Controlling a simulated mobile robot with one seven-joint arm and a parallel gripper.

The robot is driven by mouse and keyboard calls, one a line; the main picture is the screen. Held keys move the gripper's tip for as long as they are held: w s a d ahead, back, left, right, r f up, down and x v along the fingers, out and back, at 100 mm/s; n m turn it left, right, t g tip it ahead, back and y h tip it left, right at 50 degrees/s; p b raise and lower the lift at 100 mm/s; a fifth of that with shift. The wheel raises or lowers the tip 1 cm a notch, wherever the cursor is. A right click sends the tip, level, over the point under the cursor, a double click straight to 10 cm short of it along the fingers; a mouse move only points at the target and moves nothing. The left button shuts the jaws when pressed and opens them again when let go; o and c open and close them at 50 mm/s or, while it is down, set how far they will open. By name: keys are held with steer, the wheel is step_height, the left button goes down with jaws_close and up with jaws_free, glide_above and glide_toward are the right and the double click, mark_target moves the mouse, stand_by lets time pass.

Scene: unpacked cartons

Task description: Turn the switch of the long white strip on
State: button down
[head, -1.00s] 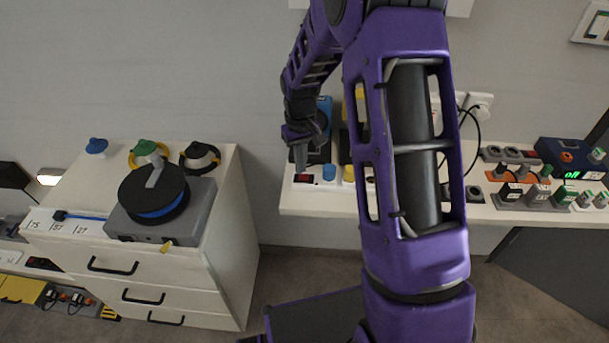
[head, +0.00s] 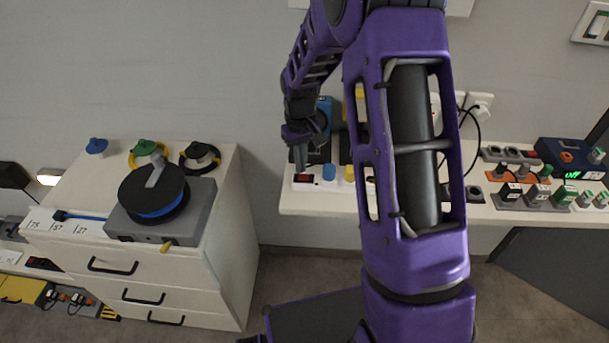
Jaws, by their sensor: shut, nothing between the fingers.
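The long white strip (head: 313,187) lies along the front of the right-hand worktop. Its red switch (head: 303,178) is at its left end, and a blue plug and a yellow plug sit in it farther right. My gripper (head: 299,164) is shut and empty, pointing down just above and behind the switch. Whether its tip touches the switch or the strip I cannot tell. The switch is too small to read its position.
Blue and yellow items (head: 325,108) stand behind my gripper, partly hidden. Another group of strips and plugs (head: 520,188) is at the right. A drawer cabinet (head: 150,265) with a cable reel (head: 153,195) stands at the left, with a floor gap between.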

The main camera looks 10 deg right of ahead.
steer(key=shift+f+b, duration=0.6)
steer(key=shift+f, duration=0.35)
stand_by(0.4)
steer(key=shift+r+p, duration=2.4)
steer(key=shift+r, duration=1.15)
